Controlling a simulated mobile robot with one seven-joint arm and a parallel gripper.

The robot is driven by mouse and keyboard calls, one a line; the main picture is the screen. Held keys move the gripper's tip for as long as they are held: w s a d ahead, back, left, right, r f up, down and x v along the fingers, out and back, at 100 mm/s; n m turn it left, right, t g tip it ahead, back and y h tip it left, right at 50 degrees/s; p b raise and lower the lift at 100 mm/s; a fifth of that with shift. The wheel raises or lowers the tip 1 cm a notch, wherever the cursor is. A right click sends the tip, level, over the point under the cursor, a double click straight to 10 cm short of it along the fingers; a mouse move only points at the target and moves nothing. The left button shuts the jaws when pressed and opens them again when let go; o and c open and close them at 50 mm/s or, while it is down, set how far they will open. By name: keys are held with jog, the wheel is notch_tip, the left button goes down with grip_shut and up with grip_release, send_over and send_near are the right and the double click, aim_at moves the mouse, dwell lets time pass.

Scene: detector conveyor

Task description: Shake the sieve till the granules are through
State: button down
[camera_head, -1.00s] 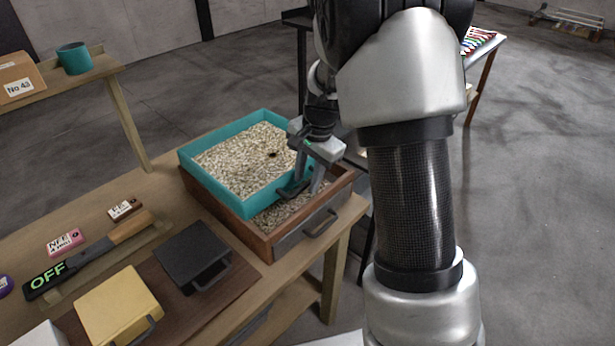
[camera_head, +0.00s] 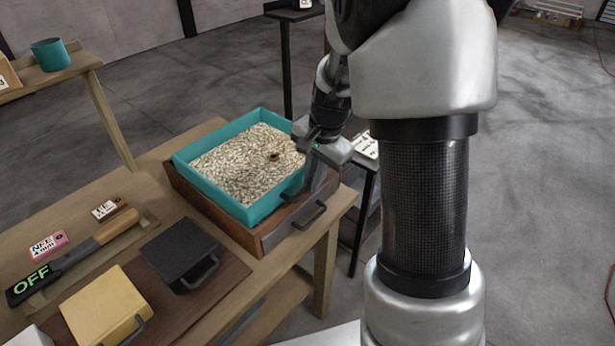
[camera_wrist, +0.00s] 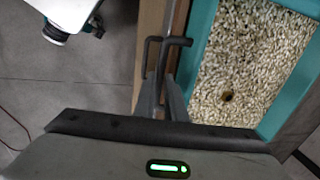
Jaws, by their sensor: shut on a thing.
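The teal sieve (camera_head: 262,214) is a square tray full of pale granules (camera_head: 248,165), with one small dark lump (camera_head: 274,156) among them. It sits on or just above a brown wooden box (camera_head: 225,220), covering most of its opening. My gripper (camera_head: 306,186) is shut on the sieve's dark handle at its right side. In the wrist view the fingers (camera_wrist: 161,98) close around that dark handle (camera_wrist: 167,42), beside the teal wall (camera_wrist: 196,40). The inside of the box is almost wholly hidden.
On the bench (camera_head: 150,210), left of the box, are a black lidded box (camera_head: 178,248), a yellow box (camera_head: 103,308), a detector wand marked OFF (camera_head: 75,258) and small labelled blocks. A teal cup (camera_head: 50,55) stands on a shelf. A dark stand (camera_head: 368,185) is behind my gripper.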

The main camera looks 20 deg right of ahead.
jog(key=c, duration=1.8)
grip_release()
jog(key=s+r, duration=0.1)
jog(key=r, duration=0.4)
jog(key=d+r+p, duration=0.1)
jog(key=r, duration=0.5)
jog(key=s+r, duration=0.1)
jog(key=r, duration=0.5)
jog(key=shift+s+d+r, duration=0.1)
jog(key=shift+s+d, duration=0.2)
jog(key=shift+d, duration=0.05)
